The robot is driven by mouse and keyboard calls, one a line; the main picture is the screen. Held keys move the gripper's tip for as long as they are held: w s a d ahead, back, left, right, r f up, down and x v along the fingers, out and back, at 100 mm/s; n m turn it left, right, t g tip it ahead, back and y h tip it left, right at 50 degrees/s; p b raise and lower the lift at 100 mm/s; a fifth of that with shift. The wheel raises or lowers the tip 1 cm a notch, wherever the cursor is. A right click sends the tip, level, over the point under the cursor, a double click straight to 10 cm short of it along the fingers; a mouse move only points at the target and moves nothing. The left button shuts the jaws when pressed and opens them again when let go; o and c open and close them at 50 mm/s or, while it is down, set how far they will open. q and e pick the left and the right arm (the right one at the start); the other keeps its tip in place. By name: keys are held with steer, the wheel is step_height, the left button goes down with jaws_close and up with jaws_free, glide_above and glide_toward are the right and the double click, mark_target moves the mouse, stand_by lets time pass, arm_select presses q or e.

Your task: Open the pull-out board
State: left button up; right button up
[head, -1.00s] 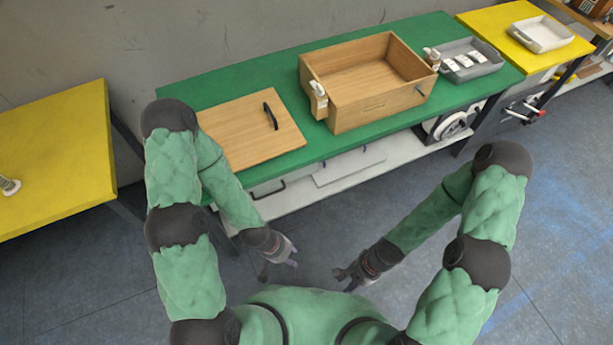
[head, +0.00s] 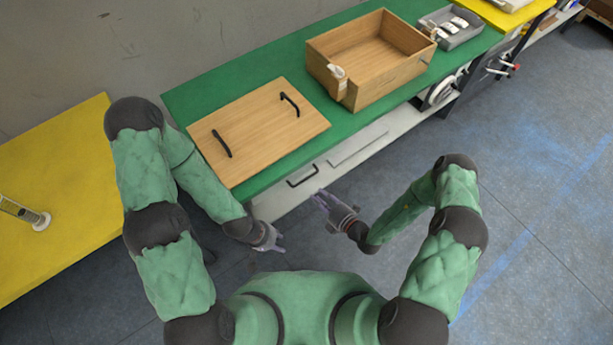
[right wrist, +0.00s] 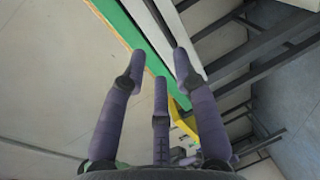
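A white board-like surface (head: 270,206) shows below the front edge of the green table. A black handle (head: 302,177) is at its front; I cannot tell how far the board is pulled out. My right gripper (head: 319,196) is below and to the right of the handle, apart from it in the picture, fingers pointing toward the table. In the right wrist view its three fingers (right wrist: 160,72) are spread with nothing between them. My left gripper (head: 279,243) is lower left of the right one, away from the handle; its finger opening is too small to tell.
On the green table (head: 205,94) lie a wooden panel (head: 255,130) with two black handles, an open wooden box (head: 380,85) and a grey tray (head: 462,28). A yellow table (head: 60,180) stands left. The floor at right is clear.

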mark_target(307, 178)
steer(key=shift+m+t+h, duration=0.3)
steer(key=shift+m+h, duration=0.1)
steer(key=shift+m, duration=0.2)
steer(key=shift+w+d+b+x, duration=0.2)
steer(key=shift+b+x, duration=0.25)
steer(key=shift+x, duration=1.35)
steer(key=shift+w+d+b+x, duration=0.1)
steer(key=shift+d+b+x, duration=0.25)
steer(key=shift+x, duration=1.5)
steer(key=shift+w+d+b+x, duration=0.15)
steer(key=shift+b+x, duration=0.4)
steer(key=shift+x, duration=1.25)
steer(key=shift+f, duration=0.1)
jaws_close()
